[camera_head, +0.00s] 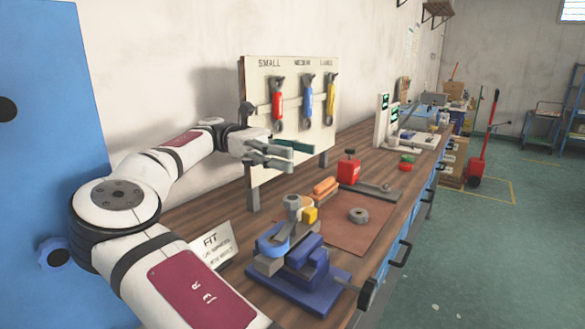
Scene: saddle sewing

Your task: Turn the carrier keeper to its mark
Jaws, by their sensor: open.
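My gripper (284,157) is open in front of the lower part of the tool board (260,90), with its fingers pointing right. A dark green bar (298,146) shows just beyond the fingertips; I cannot tell whether they touch. A blue vise (293,271) stands at the front of the bench, below and apart from my gripper. It holds a grey upright part (294,206) with a yellow block (310,215) beside it. I cannot tell which part is the carrier keeper, and no mark on it can be made out.
Red, blue and yellow-handled wrenches hang on the board. Open floor lies right.

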